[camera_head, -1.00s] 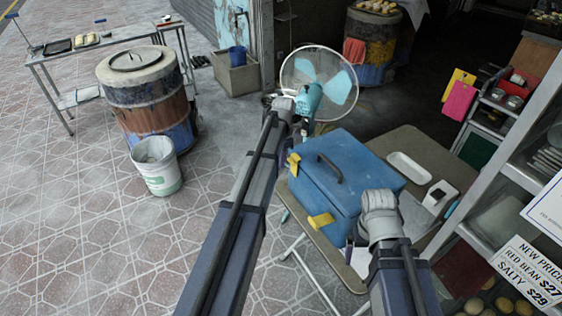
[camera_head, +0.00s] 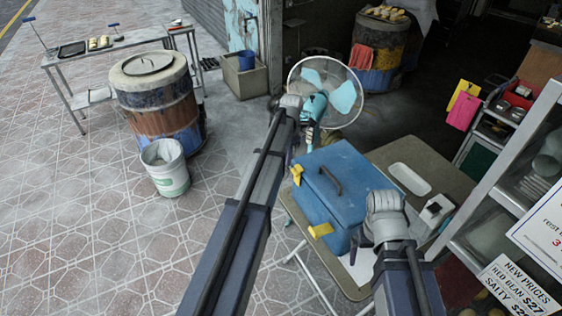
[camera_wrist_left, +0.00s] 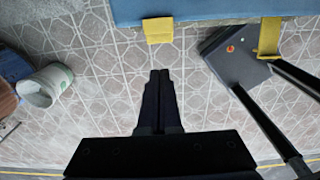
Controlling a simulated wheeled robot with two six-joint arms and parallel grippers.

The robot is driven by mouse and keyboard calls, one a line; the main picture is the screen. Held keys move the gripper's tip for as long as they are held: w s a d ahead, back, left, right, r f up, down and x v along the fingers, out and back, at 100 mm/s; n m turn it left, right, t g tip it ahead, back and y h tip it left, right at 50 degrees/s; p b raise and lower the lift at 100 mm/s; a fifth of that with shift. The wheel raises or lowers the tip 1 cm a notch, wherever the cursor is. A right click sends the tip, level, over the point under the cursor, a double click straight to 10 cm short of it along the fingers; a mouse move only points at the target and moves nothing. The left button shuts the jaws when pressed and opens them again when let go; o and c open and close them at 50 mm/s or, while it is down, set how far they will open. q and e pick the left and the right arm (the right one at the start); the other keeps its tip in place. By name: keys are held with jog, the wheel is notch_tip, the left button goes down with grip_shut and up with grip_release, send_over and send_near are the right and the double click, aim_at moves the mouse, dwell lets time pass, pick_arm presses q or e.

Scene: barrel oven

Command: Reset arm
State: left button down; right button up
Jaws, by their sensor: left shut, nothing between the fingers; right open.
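My left arm (camera_head: 240,225) reaches forward from the bottom of the head view, its wrist (camera_head: 291,103) in front of the fan. In the left wrist view my left gripper (camera_wrist_left: 160,75) is shut and empty, over tiled floor just below the blue box's edge (camera_wrist_left: 215,12). My right arm (camera_head: 405,280) is shorter in view, and its wrist (camera_head: 385,212) covers the right front of the blue box. Only a small dark part of my right gripper (camera_head: 361,240) shows beside that wrist, open; its fingertips are mostly hidden.
The blue box (camera_head: 330,185) with yellow latches stands on a folding table (camera_head: 435,165), beside a white tray (camera_head: 409,179). A fan (camera_head: 343,97) stands behind. A barrel oven (camera_head: 155,105) and white bucket (camera_head: 167,170) are at left; shelves (camera_head: 480,235) at right.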

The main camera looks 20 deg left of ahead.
pick_arm(q)
jog(key=shift+w+d+r, duration=0.3)
jog(key=shift+w+r, duration=0.1)
jog(key=shift+r, duration=0.25)
pick_arm(e)
jog(key=shift+r, duration=0.65)
